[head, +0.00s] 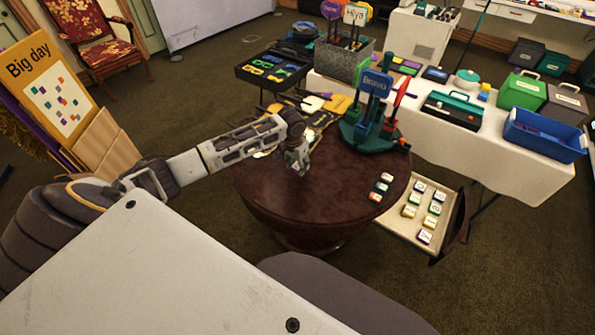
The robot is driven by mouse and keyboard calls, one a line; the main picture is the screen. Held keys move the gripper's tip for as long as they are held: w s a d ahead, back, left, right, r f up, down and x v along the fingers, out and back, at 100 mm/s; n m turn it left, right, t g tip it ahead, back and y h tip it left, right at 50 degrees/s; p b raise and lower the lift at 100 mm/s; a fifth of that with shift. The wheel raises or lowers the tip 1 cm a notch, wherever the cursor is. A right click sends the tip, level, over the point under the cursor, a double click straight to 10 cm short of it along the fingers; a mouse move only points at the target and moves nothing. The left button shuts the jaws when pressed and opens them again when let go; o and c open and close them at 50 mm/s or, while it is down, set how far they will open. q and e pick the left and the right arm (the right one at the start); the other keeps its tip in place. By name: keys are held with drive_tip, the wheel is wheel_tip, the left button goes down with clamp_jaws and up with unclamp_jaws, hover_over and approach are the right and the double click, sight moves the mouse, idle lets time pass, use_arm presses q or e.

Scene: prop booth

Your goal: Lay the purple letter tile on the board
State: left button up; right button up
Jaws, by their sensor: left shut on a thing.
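My left gripper (298,162) is above the dark round table (290,198), pointing down. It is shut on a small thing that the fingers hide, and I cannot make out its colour. A short row of letter tiles (380,187) lies at the right side of the table top. A pale board or shallow tray (402,226), beside the table's right edge, carries several more letter tiles (424,237) with coloured sides. I cannot clearly pick out a purple tile among them. My right gripper is out of view.
A green stand (368,139) with upright coloured signs is at the table's back edge. Yellow and black items (318,108) lie left of it. Behind, a white-covered table (455,155) holds boxes and a blue bin (545,135). The table's front is clear.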

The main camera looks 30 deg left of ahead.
sight(297, 167)
use_arm(q)
drive_tip(key=shift+f, duration=1.85)
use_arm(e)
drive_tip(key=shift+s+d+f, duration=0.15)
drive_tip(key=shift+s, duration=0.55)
use_arm(q)
drive_tip(key=shift+f, duration=0.1)
drive_tip(key=o, duration=0.9)
drive_tip(key=shift+c, duration=0.2)
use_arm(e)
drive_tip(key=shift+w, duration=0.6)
